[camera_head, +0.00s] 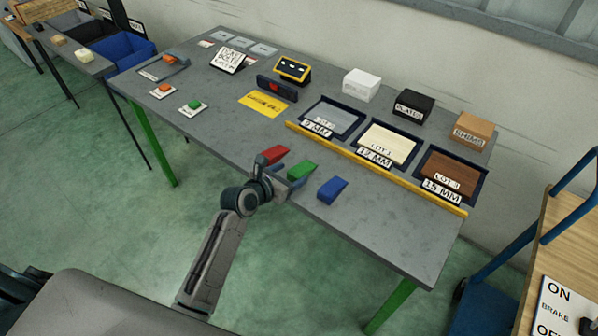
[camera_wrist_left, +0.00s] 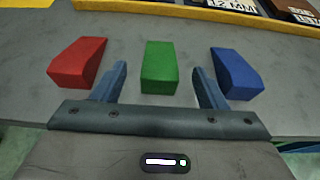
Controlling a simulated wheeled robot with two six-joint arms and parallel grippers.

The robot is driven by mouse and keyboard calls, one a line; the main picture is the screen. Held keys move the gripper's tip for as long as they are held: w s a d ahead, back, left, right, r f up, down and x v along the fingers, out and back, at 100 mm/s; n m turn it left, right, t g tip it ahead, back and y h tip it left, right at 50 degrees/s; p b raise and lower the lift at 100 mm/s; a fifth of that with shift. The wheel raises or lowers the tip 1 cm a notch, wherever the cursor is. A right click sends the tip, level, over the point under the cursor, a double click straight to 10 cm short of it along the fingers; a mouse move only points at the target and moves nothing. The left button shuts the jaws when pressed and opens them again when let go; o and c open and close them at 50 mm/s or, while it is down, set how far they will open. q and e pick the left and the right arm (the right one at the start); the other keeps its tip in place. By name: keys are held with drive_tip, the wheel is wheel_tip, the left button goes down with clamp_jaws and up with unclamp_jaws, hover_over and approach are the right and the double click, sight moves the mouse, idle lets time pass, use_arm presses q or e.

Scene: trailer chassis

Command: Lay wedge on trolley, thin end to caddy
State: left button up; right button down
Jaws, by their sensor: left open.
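Three wedges lie in a row near the front edge of the grey table (camera_head: 370,232): a red wedge (camera_head: 271,155), a green wedge (camera_head: 301,170) and a blue wedge (camera_head: 332,189). My left gripper (camera_wrist_left: 159,72) is open and empty at the table's front edge. In the left wrist view, the green wedge (camera_wrist_left: 158,66) lies just ahead, lined up between the fingers. The red wedge (camera_wrist_left: 78,62) is outside the left finger and the blue wedge (camera_wrist_left: 236,73) outside the right one. A wooden-topped trolley (camera_head: 568,240) with blue rails is at the right, partly cut off. I cannot identify the caddy.
A yellow strip (camera_head: 375,167) runs along the table behind the wedges. Beyond it are dark trays with labelled plates, a white box (camera_head: 361,85), a black box (camera_head: 411,106) and an orange-brown box (camera_head: 473,131). The trolley carries an ON/OFF brake sign (camera_head: 562,308). Floor separates table and trolley.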

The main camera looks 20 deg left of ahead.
sight(301, 169)
use_arm(q)
drive_tip(key=shift+f+p+x, duration=0.15)
drive_tip(key=shift+x, duration=1.45)
drive_tip(key=shift+f+p+x, duration=0.1)
drive_tip(key=shift+p+x, duration=0.05)
drive_tip(key=shift+x, duration=1.4)
drive_tip(key=shift+s, duration=0.15)
drive_tip(key=c, duration=1.2)
drive_tip(key=shift+r, duration=0.1)
